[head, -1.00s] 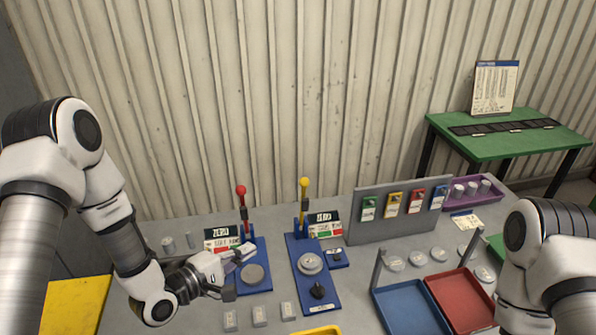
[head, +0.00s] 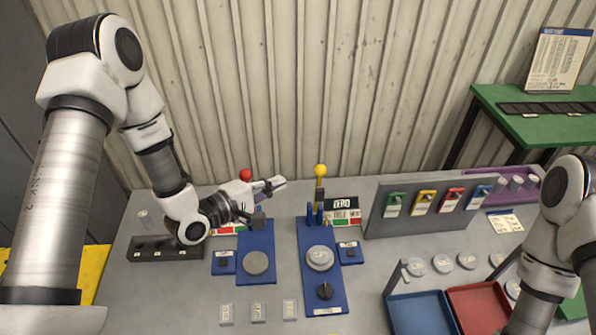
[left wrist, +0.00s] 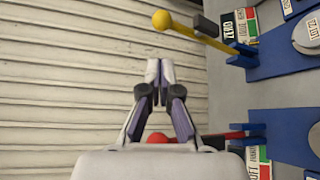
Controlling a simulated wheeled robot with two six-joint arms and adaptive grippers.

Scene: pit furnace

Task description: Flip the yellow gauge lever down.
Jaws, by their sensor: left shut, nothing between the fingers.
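The yellow gauge lever (head: 320,185) stands upright with its ball on top, in a blue mount at the back of the right-hand blue gauge base (head: 308,250). In the left wrist view the lever (left wrist: 205,38) sticks out from its blue mount, above the fingertips. My left gripper (head: 277,184) is shut and empty, pointing right, left of the yellow lever and apart from it. Its closed fingers also show in the left wrist view (left wrist: 160,72). The red lever (head: 245,175) is partly hidden behind the left gripper. My right gripper is out of view.
A ZERO sign (head: 343,204) stands just right of the yellow lever. A grey panel with coloured tags (head: 378,217) is further right, with blue (head: 418,300) and red trays (head: 478,300) in front. The corrugated wall is close behind the table.

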